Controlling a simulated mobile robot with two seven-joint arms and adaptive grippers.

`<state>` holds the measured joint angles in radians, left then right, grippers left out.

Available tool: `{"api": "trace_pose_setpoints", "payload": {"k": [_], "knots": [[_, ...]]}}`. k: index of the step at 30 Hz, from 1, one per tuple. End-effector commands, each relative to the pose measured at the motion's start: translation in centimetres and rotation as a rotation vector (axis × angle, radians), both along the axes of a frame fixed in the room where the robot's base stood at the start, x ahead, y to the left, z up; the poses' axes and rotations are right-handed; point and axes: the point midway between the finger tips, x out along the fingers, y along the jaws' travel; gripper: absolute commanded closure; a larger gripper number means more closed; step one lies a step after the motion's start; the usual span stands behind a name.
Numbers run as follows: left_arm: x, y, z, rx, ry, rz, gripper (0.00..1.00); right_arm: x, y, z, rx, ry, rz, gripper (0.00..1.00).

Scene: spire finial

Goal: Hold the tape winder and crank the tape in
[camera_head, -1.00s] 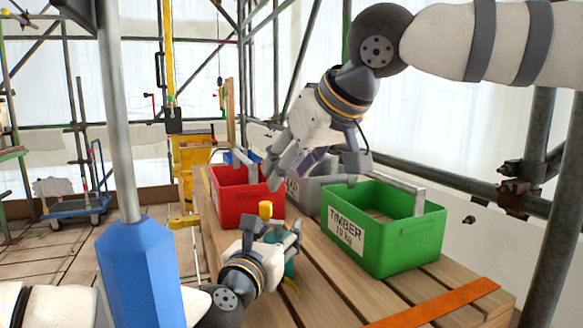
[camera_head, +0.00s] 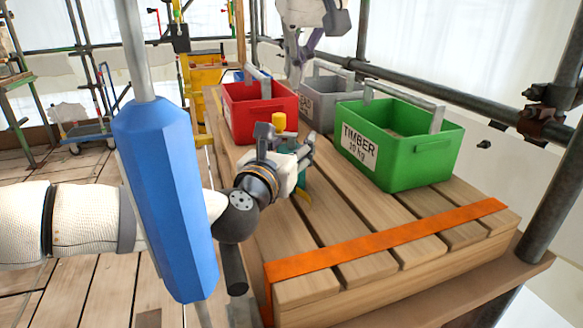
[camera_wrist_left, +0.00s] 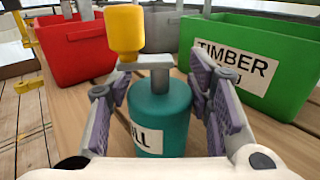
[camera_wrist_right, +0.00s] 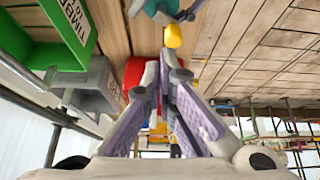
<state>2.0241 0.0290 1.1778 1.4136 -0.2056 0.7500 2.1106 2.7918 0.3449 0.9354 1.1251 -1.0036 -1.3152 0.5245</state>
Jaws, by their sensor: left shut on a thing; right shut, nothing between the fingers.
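The tape winder is a teal cylinder (camera_wrist_left: 160,112) with a grey crank arm on top and a yellow knob (camera_wrist_left: 125,32) standing up from it. My left gripper (camera_wrist_left: 160,78) is shut around the teal body, one finger on each side. In the head view the winder (camera_head: 303,172) is partly hidden by that gripper, and its yellow knob (camera_head: 278,122) shows above. My right gripper (camera_head: 298,68) is shut and empty, above the red and grey crates. In the right wrist view the knob (camera_wrist_right: 173,37) appears beyond its fingertips, apart from them.
A red crate (camera_head: 255,123), a grey crate (camera_head: 321,112) and a green crate (camera_head: 398,161) labelled TIMBER stand on the plank platform (camera_head: 340,290). An orange strip (camera_head: 390,238) crosses its front. A blue-sleeved pole (camera_head: 165,200) stands before my left arm. Scaffold poles border the right.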

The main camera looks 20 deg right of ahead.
Motion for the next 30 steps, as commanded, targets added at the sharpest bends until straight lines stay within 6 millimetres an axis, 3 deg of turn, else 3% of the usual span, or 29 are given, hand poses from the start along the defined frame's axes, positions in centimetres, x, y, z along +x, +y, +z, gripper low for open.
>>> {"api": "trace_pose_setpoints", "payload": {"k": [7, 21, 30], "knots": [[0.0, 0.0, 0.0, 0.0, 0.0, 0.0, 0.86, 0.1, 2.3, -0.1, 0.015, 0.115, -0.023, 1.0], [0.0, 0.0, 0.0, 0.0, 0.0, 0.0, 0.86, 0.0, 2.3, -5.9, 0.017, 0.117, -0.026, 1.0], [0.0, 0.0, 0.0, 0.0, 0.0, 0.0, 0.86, 0.0, 2.3, -6.5, 0.018, 0.116, -0.026, 1.0]]}}
